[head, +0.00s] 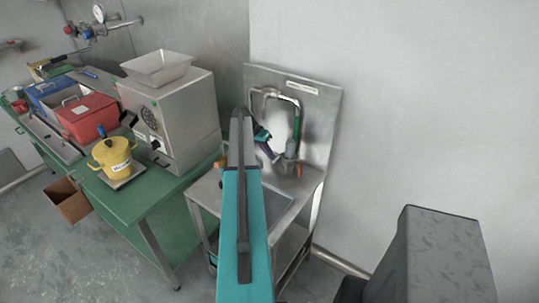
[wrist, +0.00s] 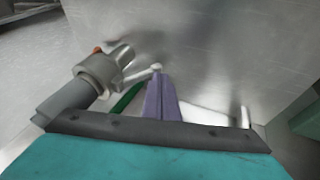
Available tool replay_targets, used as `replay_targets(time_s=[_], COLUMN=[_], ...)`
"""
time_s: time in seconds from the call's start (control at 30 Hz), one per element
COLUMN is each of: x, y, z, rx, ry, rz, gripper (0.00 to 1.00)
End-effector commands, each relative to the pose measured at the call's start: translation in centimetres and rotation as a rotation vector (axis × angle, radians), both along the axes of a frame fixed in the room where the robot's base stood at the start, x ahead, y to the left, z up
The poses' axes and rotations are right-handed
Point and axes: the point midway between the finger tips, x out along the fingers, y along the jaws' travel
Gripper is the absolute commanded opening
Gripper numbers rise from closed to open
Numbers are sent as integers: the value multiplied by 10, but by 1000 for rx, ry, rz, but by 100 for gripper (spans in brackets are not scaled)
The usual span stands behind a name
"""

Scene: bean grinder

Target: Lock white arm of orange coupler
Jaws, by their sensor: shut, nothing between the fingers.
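In the wrist view, my gripper (wrist: 158,78) is shut, its purple fingers together with nothing between them. A grey cylindrical coupler (wrist: 97,72) lies to the left of the fingers, with a small orange part (wrist: 97,50) at its far side. A thin white arm (wrist: 143,74) sticks out from it towards the right and ends in a pale knob by my fingertips. I cannot tell whether they touch. In the head view, my gripper (head: 265,140) is over the steel sink, left of a grey upright fitting (head: 291,149) and a small orange part (head: 299,170).
The sink (head: 274,205) has a tall steel backsplash (head: 323,120) close behind my gripper. A green hose (wrist: 126,100) runs left of the fingers. A green table (head: 140,200) to the left holds a grinder (head: 185,120), yellow pot (head: 110,155) and red box (head: 88,115).

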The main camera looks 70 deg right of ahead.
Motion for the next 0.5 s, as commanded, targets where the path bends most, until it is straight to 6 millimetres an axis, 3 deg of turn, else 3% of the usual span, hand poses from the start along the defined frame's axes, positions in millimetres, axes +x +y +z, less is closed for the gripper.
replay_targets(time_s=[0.5], x=[-2], y=[0], z=[-7], rx=[0], ry=[-1], rz=[-1], gripper=[0])
